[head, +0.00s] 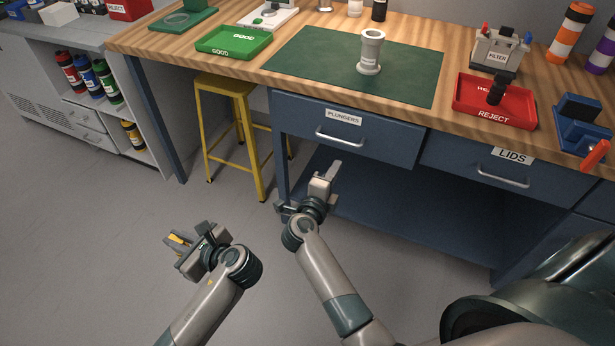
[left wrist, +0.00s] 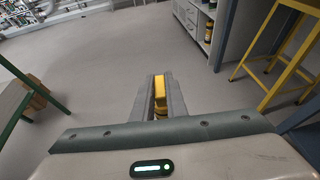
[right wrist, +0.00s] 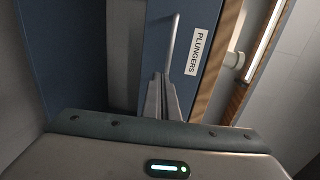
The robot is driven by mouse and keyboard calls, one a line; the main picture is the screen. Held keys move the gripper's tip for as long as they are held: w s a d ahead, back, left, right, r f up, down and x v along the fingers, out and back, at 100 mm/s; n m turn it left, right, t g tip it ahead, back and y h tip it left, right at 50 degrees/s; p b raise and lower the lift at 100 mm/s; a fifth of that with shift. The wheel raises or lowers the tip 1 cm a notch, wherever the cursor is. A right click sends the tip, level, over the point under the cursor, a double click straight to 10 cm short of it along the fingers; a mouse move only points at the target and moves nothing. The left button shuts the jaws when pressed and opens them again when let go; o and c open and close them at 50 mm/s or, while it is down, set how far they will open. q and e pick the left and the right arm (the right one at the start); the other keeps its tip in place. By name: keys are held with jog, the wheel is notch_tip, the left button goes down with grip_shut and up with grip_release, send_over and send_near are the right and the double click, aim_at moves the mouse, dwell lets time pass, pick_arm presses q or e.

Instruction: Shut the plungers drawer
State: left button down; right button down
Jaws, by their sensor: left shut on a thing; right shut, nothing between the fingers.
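The plungers drawer (head: 378,137) is a blue front with a white PLUNGERS label and a silver bar handle (head: 340,138). It sits under the bench top, and no opening into it shows; its front looks flush or nearly so. In the right wrist view its handle (right wrist: 172,45) and label (right wrist: 198,50) are ahead of the fingers. My right gripper (head: 335,170) is shut and empty, just in front of and below the handle; I cannot tell whether it touches. My left gripper (head: 180,246) is shut on a small yellow thing (left wrist: 159,92), over the floor to the left.
The wooden bench (head: 215,68) carries a green mat (head: 300,65) with a grey tube blower body (head: 370,55), a green GOOD tray (head: 232,52) and a red REJECT tray (head: 480,112). The lids drawer (head: 450,155) is at right. A yellow stool (head: 225,85) stands left of the drawers.

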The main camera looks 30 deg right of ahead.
aim_at(348, 143)
pick_arm(q)
jog(key=shift+r+p, duration=0.35)
jog(key=shift+r, duration=0.1)
pick_arm(e)
jog(key=r+x, duration=0.1)
jog(key=x, duration=0.6)
jog(key=shift+w+r, duration=0.1)
pick_arm(q)
jog(key=shift+r, duration=0.25)
pick_arm(e)
jog(key=x, duration=0.4)
jog(key=shift+w+d+r, duration=0.15)
jog(key=shift+d+r, duration=0.1)
jog(key=shift+d, duration=0.05)
pick_arm(q)
jog(key=shift+s, duration=0.1)
pick_arm(e)
jog(key=shift+r, duration=0.1)
